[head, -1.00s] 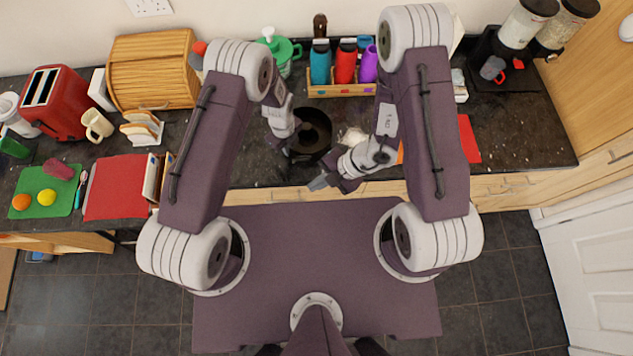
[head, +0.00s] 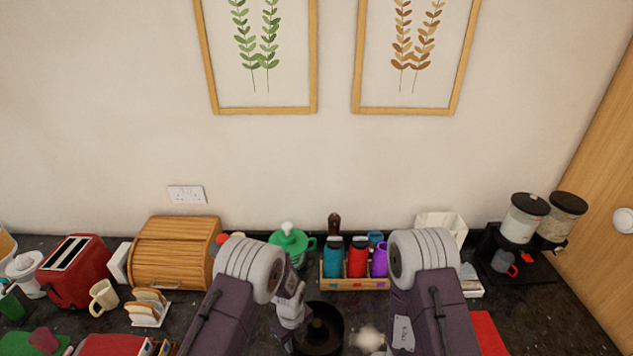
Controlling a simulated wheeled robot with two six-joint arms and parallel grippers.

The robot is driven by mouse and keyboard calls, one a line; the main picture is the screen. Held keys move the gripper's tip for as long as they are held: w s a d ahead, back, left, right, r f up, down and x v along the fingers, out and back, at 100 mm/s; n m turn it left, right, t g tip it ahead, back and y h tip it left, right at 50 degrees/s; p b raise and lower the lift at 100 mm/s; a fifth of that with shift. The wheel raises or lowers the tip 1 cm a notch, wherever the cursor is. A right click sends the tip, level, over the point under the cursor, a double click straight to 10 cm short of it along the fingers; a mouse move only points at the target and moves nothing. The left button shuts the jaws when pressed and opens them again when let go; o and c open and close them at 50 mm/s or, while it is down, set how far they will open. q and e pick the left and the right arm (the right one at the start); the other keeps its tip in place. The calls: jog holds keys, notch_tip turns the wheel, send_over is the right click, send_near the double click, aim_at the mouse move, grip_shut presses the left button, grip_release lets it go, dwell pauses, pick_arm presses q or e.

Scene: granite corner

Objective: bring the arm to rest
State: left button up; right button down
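My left arm comes up from the bottom of the head view and bends down at its white elbow. My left gripper (head: 296,343) hangs low over the counter, at the left side of a dark round pan (head: 325,330). Its fingers are small and partly cut off by the bottom edge, so I cannot tell whether they are open or shut. My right arm rises at the lower right of centre, and its gripper is below the picture or hidden. Nothing shows as held.
Behind the arms stand a bread bin (head: 175,253), a green pot (head: 290,245), a crate (head: 350,284) with several bottles, and coffee dispensers (head: 525,218). A red toaster (head: 75,270) and a mug (head: 103,297) are left. Bare counter (head: 545,315) shows at the right.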

pick_arm(q)
notch_tip(320, 180, up, 8)
jog(key=shift+f, duration=0.15)
